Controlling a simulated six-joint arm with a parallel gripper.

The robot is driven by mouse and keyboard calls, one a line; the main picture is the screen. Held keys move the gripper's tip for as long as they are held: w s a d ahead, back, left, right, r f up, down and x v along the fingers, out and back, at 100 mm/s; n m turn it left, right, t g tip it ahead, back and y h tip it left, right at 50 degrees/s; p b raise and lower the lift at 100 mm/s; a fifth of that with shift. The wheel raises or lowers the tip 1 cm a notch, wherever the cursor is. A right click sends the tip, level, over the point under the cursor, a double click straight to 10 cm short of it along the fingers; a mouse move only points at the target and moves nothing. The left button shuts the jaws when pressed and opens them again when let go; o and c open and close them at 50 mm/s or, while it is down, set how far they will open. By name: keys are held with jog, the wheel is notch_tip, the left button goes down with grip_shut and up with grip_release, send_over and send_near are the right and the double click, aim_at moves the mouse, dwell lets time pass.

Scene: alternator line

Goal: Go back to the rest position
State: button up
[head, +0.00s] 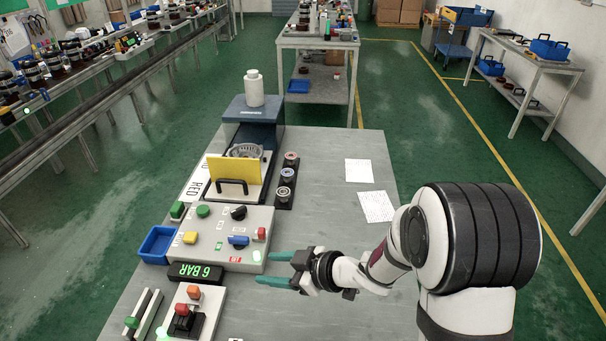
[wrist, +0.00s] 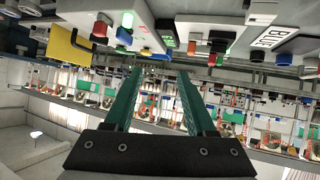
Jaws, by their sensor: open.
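My gripper (head: 282,270) has two teal fingers that are apart, with nothing between them. In the head view it is over the grey table (head: 335,230), just right of the control box (head: 215,235) and its lit green button. My white and black arm reaches in from the right. In the wrist view the two teal fingers (wrist: 160,98) point away from the camera, spread apart. The control box's buttons show upside down at the top of that view.
A yellow plate (head: 233,172) with a black handle stands behind the control box. A blue tray (head: 158,243), a "6 BAR" display (head: 197,272) and a lower box with a red button (head: 186,309) are at left. Papers (head: 376,206) lie on the otherwise clear right side.

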jog(key=w+d+r+m+t+h, duration=0.3)
jog(key=w+d+m+t+h, duration=0.15)
jog(key=d, duration=0.35)
jog(key=s+d+r+m+g+h, duration=0.1)
jog(key=s+d+r+m+h, duration=0.2)
jog(key=d, duration=0.4)
jog(key=s+d+r+m+g+h, duration=0.1)
jog(key=s+d+m+h, duration=0.2)
jog(key=d+m+h, duration=0.25)
jog(key=s+a+m+g+y, duration=0.2)
jog(key=s+m+g, duration=0.1)
jog(key=s, duration=0.9)
jog(key=s+a+r+m+g+y, duration=0.1)
jog(key=s+m+g, duration=0.3)
jog(key=s, duration=0.8)
jog(key=shift+a+m+y, duration=0.3)
jog(key=shift+a+y, duration=0.1)
jog(key=shift+a, duration=0.25)
